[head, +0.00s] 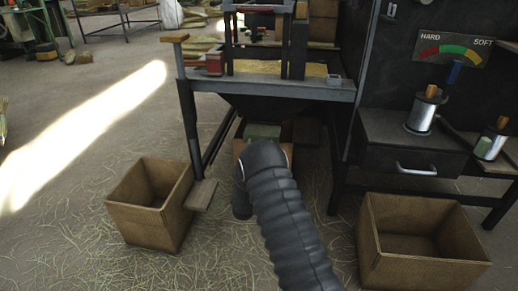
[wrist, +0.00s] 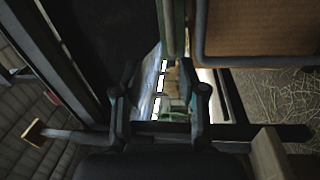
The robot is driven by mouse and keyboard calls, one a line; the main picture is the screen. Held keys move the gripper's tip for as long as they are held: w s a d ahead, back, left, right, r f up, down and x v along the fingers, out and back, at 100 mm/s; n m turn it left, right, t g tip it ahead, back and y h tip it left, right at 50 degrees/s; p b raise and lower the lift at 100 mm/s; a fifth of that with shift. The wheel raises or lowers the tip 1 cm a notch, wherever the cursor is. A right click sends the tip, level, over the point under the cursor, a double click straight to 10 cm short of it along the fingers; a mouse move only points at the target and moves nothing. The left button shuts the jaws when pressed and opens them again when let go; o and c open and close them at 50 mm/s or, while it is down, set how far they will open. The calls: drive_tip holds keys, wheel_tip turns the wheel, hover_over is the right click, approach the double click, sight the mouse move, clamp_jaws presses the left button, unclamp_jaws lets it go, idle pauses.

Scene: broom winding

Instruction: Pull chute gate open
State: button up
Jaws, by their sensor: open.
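The dark chute (head: 268,106) hangs under the bench, its underside tapering down. A small green plate (head: 263,131) shows below it, just beyond my arm; it looks like the gate, but I cannot be sure. In the wrist view, a thin green edge (wrist: 174,28) runs ahead of the fingers, beside a brown panel. My gripper (wrist: 158,72) is open, its two dark fingers apart with a bright gap seen between them. I see no contact with the green edge. In the head view my arm hides the fingers.
A cardboard box (head: 240,149) stands under the chute, mostly behind my arm. Open boxes stand at the left (head: 150,221) and right (head: 410,272). Bench legs flank the chute, and a drawer cabinet (head: 415,145) is at the right. Straw covers the floor.

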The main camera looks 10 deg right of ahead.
drive_tip(key=shift+n+h, duration=0.3)
drive_tip(key=x, duration=0.4)
drive_tip(key=f+x, duration=0.1)
drive_tip(key=x, duration=0.7)
drive_tip(key=shift+w+d+f+b, duration=0.25)
drive_tip(key=shift+w+f+b, duration=0.1)
drive_tip(key=shift+w+f, duration=0.1)
clamp_jaws()
